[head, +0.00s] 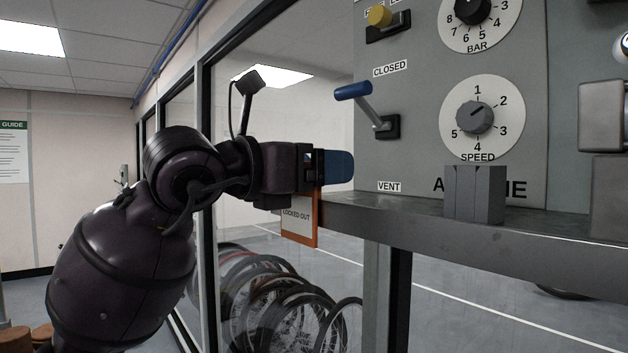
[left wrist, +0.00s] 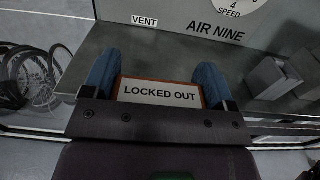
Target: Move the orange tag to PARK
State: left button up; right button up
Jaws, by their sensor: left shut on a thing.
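The orange tag (head: 300,222), an orange-edged plate with a white "LOCKED OUT" face, hangs below my left gripper (head: 338,168) in the head view. In the left wrist view the tag (left wrist: 160,93) sits between the two blue fingers of my left gripper (left wrist: 156,70), which is shut on it. The gripper is at the left end of a grey metal shelf (head: 400,213), in front of a grey panel (head: 415,160). I see no label reading PARK. My right gripper is not in view.
The panel carries a blue-handled lever (head: 354,91) between "CLOSED" and "VENT", a yellow knob (head: 379,16) and a SPEED dial (head: 474,117). A grey slotted block (head: 475,194) stands on the shelf. Bicycle wheels (head: 290,300) stand below, behind the window frame.

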pick_arm(q)
notch_tip(320, 180, up, 18)
jog(key=shift+r, duration=0.25)
